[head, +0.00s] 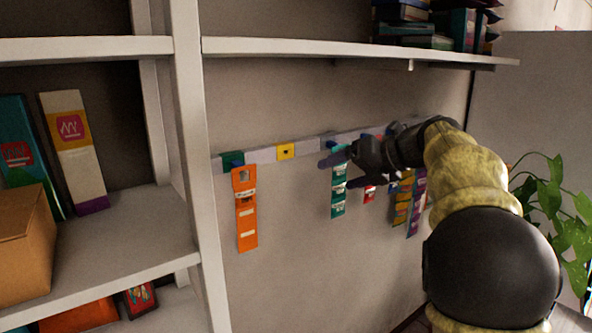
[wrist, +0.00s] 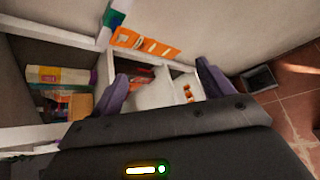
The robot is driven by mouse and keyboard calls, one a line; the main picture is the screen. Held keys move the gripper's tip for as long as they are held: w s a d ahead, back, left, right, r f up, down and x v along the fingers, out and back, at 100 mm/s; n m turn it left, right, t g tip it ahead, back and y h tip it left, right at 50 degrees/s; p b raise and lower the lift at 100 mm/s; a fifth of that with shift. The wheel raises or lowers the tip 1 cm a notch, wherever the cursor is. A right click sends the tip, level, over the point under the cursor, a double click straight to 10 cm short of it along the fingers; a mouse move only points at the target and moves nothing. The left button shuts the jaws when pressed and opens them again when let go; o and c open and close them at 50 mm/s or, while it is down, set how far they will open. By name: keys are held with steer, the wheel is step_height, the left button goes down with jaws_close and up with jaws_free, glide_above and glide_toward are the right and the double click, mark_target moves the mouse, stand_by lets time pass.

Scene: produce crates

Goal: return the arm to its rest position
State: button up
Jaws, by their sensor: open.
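My gripper (head: 342,170) is raised in front of the wall rail at the middle of the head view, at the end of my arm, which comes in from the right. In the head view it overlaps the upper part of a teal hanging strip (head: 338,209); I cannot tell whether it touches the strip. In the wrist view my gripper (wrist: 166,85) has its two purple fingers spread wide apart. Nothing shows held between them.
An orange strip (head: 245,210) hangs on the rail (head: 262,156) at left; more coloured strips (head: 405,200) hang behind my arm. Shelves (head: 110,245) with books and a cardboard box (head: 25,245) stand left. A shelf (head: 330,47) runs above. A plant (head: 555,205) is at right.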

steer(key=d+f+m+t+h+b, duration=0.2)
steer(key=d+f+m+t+h, duration=0.2)
steer(key=f+m, duration=0.65)
steer(key=d+f+m+t+h+b, duration=0.1)
steer(key=d+f+m+t+h, duration=0.3)
steer(key=m, duration=1.1)
steer(key=s+a+f+m+g+h+b, duration=0.2)
steer(key=s+f+m+g, duration=1)
steer(key=s+f, duration=1.2)
steer(key=shift+s+a+f, duration=0.4)
steer(key=shift+s+a, duration=0.15)
steer(key=shift+s, duration=0.55)
steer(key=shift+m, duration=0.25)
